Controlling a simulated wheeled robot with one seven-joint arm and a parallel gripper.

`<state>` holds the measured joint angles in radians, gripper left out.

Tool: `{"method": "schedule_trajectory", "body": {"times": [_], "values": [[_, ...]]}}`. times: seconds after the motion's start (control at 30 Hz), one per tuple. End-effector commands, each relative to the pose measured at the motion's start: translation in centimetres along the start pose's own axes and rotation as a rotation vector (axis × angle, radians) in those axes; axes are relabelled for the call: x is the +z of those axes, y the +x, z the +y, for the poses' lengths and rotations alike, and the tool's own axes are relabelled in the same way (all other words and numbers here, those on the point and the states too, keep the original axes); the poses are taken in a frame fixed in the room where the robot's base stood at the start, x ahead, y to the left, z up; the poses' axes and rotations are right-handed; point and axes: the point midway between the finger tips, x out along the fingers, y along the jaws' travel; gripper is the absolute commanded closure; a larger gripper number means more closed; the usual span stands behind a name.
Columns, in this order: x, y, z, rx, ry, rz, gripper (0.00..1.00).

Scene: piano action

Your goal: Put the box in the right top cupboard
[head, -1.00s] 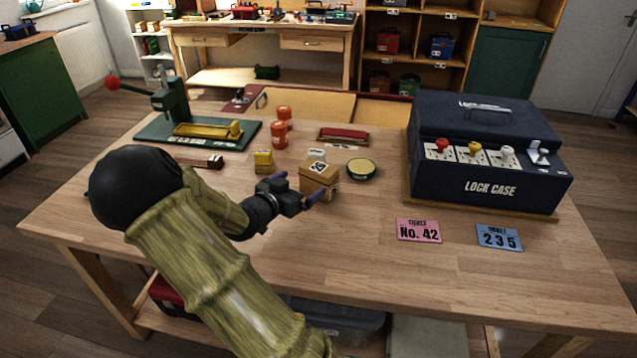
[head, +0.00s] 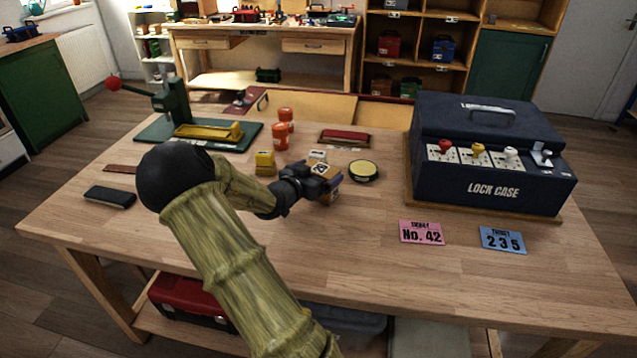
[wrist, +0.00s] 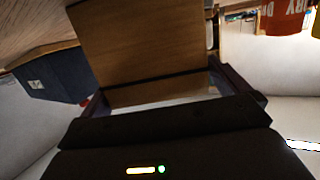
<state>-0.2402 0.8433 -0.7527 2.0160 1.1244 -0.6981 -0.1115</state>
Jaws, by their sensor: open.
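The small wooden box (head: 333,199) with a black-and-white label on top stands on the workbench, partly hidden by my gripper (head: 331,183). In the wrist view its plain brown face (wrist: 140,40) fills the middle, between the fingers of my gripper (wrist: 180,95). The gripper is open, with its fingers at the box's sides; I cannot tell whether they touch it. At the back right stands a wooden shelf unit with a green door (head: 508,65); its upper part is cut off, and I cannot tell which cupboard is the right top one.
The lock case (head: 490,185) stands right of the box. A round yellow-topped tin (head: 363,171), a yellow block (head: 265,163) and orange containers (head: 280,136) are close by. Pink (head: 422,232) and blue (head: 502,239) cards lie in front. The bench's front middle is clear.

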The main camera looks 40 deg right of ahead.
Motion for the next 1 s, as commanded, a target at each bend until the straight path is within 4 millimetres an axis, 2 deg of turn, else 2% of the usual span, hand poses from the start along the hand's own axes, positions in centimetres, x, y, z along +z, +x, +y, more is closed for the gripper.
{"method": "schedule_trajectory", "body": {"times": [0.03, 0.17, 0.73, 0.77, 0.93, 0.97, 1.0], "values": [[0.0, 1.0, 0.1, 0.004, 0.0, 0.001, 0.0], [0.0, 2.3, -0.1, -0.001, -0.001, 0.0, 0.0], [0.0, 2.5, -0.1, -0.001, 0.0, 0.0, 0.0], [0.0, 2.5, -0.1, -0.001, 0.0, 0.0, 0.04], [0.0, 2.5, -0.1, -0.001, 0.0, 0.0, 0.37], [-0.1, 2.5, -0.1, -0.001, 0.0, 0.001, 0.42], [-0.1, 2.5, -0.1, -0.001, 0.0, 0.001, 0.42]]}}
